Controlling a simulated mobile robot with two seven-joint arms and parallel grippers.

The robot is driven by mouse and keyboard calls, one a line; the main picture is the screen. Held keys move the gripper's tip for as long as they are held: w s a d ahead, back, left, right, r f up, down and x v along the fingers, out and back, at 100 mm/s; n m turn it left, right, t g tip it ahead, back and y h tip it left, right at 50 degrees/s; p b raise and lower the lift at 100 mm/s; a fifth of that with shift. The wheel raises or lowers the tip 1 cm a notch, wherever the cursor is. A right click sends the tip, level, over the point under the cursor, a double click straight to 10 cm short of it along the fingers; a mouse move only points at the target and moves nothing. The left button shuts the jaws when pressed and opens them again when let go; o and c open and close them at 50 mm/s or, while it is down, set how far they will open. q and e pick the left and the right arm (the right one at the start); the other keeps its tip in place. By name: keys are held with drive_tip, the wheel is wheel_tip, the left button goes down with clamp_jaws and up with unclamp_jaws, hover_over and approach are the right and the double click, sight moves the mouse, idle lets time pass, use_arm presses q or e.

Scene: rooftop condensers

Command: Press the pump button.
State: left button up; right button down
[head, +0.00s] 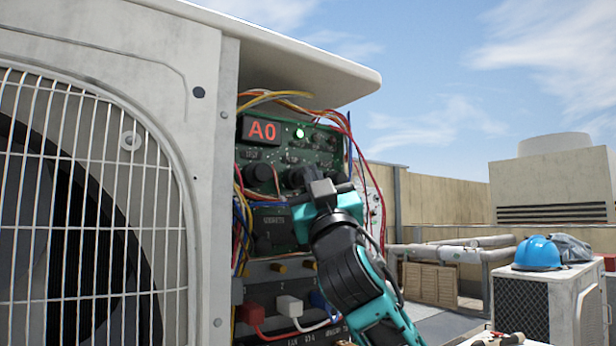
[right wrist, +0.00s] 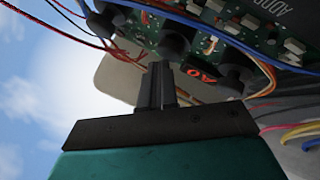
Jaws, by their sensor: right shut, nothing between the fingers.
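The control board (head: 305,145) sits in the open side of the condenser unit, with a red display (head: 262,130) reading "A0" and a lit green round light (head: 300,133). Black round knobs or buttons (head: 258,173) line the board below the display. I cannot tell which one is the pump button, as the labels are too small. My right gripper (head: 306,180) is at the board, its fingers shut and empty, partly covering the row. In the right wrist view, its fingertips (right wrist: 158,68) point toward a black knob (right wrist: 175,42); contact cannot be told. My left gripper is not in view.
Loose coloured wires (head: 345,125) hang around the board. The fan grille (head: 90,200) and casing stand at left, and a lid (head: 290,60) overhangs the bay. Plugs (head: 290,306) sit below. Another unit with a blue helmet (head: 537,254) stands at right.

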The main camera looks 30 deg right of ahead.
drive_tip(key=shift+s+f, duration=0.1)
drive_tip(key=shift+s, duration=0.35)
drive_tip(key=s, duration=0.6)
drive_tip(key=shift+d, duration=0.3)
idle(0.7)
